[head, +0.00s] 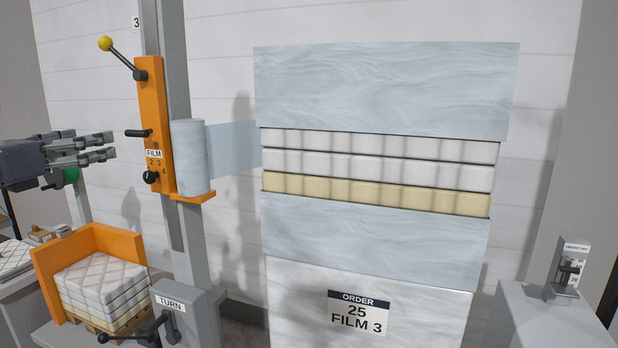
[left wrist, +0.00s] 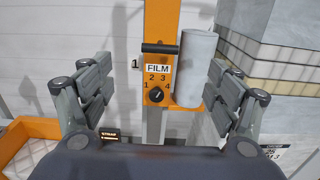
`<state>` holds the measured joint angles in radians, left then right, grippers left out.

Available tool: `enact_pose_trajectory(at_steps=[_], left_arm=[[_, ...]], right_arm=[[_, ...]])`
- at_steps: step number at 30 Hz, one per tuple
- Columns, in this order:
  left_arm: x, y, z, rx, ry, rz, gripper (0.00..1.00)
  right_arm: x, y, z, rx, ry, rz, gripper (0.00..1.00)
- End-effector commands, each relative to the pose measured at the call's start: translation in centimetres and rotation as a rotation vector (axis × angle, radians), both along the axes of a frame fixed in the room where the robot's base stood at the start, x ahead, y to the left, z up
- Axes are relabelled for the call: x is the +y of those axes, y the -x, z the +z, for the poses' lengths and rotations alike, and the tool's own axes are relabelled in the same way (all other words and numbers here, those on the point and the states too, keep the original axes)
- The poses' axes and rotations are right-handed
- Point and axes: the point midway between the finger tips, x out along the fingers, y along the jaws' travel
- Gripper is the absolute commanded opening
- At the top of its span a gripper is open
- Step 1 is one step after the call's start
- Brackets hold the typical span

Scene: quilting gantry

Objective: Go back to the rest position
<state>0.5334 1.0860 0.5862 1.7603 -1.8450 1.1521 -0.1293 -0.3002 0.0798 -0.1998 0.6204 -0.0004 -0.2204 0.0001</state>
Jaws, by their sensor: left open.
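My left gripper (head: 108,146) is at the left of the head view, its fingers pointing right toward the orange film carriage (head: 150,110). It is open and empty, apart from the carriage. In the left wrist view its two fingers (left wrist: 160,78) stand wide apart, with the carriage's FILM label and black dial (left wrist: 157,95) showing between them. I cannot tell which number the dial points to. My right gripper is not in view.
A film roll (head: 190,155) stands on the carriage, its film reaching a tall, partly wrapped stack (head: 375,165). An orange-walled bin (head: 102,236) with quilted pads and a TURN crank box (head: 185,315) stand below. A grey pedestal (head: 550,318) is at right.

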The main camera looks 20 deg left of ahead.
Motion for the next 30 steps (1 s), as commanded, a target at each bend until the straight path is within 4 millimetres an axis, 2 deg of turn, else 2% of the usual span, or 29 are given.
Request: enact_pose_trajectory(at_steps=[2,4,8,12,16,19,23,26,29,30], left_arm=[[-0.6,-0.3,-0.3,-0.005,0.008,-0.016,0.82],[-1.9,-1.0,-0.8,-0.026,0.030,-0.055,0.82],[-6.8,-2.8,-2.3,-0.105,0.140,-0.192,0.82],[-12.4,-3.7,-4.2,-0.216,0.370,-0.350,0.82],[-15.4,-3.6,-5.9,-0.305,0.644,-0.438,0.82],[-16.2,-3.3,-7.8,-0.358,0.885,-0.458,0.82],[-15.8,-3.0,-11.4,-0.407,1.217,-0.411,0.82],[-14.9,-2.7,-15.5,-0.427,1.477,-0.318,0.82],[-14.2,-2.2,-21.0,-0.425,1.732,-0.170,0.82],[-14.0,-1.9,-23.5,-0.419,1.830,-0.098,0.82]], right_arm=[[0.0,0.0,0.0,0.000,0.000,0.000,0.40],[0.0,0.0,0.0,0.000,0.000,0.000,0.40],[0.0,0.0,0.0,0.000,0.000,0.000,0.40],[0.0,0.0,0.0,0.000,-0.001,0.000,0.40],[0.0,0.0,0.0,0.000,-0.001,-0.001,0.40],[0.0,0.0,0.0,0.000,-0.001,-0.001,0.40],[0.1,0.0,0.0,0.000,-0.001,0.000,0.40],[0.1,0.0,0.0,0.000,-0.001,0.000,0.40],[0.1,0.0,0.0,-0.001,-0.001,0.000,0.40],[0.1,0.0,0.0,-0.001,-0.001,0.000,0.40]])
